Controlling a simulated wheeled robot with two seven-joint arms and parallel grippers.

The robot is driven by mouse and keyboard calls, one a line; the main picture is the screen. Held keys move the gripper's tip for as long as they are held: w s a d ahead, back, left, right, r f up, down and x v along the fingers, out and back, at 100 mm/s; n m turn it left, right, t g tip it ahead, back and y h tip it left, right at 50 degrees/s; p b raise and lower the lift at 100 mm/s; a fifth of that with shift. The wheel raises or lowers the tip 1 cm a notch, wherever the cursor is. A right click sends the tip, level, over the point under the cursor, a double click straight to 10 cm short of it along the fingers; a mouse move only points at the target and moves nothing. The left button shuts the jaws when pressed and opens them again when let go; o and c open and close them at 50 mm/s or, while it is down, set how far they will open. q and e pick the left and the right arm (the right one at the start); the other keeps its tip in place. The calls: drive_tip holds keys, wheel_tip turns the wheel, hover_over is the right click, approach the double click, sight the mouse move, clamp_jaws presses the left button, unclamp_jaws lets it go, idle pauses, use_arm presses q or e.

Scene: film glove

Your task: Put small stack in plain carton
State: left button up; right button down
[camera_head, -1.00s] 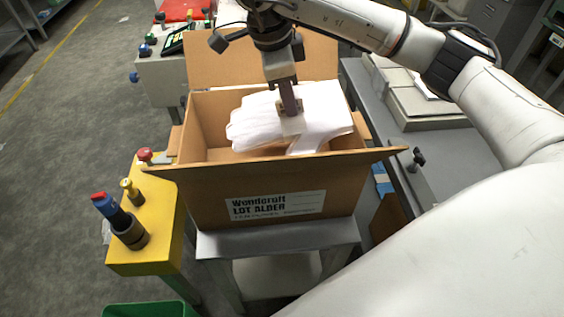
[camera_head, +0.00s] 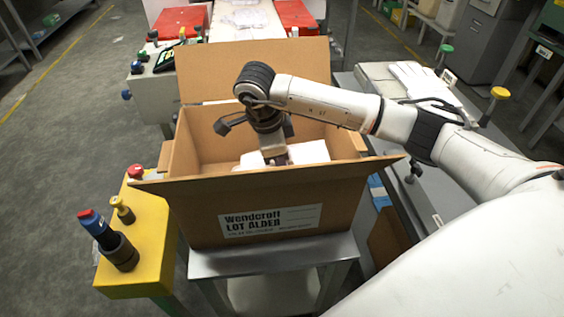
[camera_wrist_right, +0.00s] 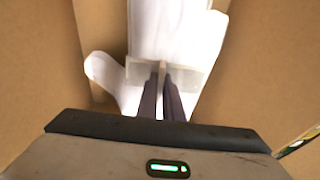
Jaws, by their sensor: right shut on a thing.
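The small stack of white gloves (camera_head: 310,152) is inside the open cardboard carton (camera_head: 270,215), mostly hidden behind its front wall in the head view. My right gripper (camera_head: 278,158) reaches down into the carton from above. In the right wrist view its fingers (camera_wrist_right: 166,92) are shut on the stack (camera_wrist_right: 175,35), at a pale translucent band around it. The glove fingers and a thumb spread beside the band, between brown carton walls. Whether the stack touches the carton floor cannot be told. My left gripper is not in view.
The carton stands on a grey metal stand (camera_head: 270,258) with its flaps open. A yellow post box (camera_head: 140,255) with knobs is at its left. A grey bench (camera_head: 400,190) is at the right, with white gloves (camera_head: 425,85) at its back.

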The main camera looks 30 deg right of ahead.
drive_tip(key=shift+f+b, duration=0.3)
drive_tip(key=c, duration=1.9)
unclamp_jaws()
drive_tip(key=shift+r, duration=0.1)
drive_tip(key=shift+r+p, duration=0.25)
drive_tip(key=shift+p, duration=0.05)
drive_tip(key=p+v, duration=0.1)
drive_tip(key=v, duration=1.1)
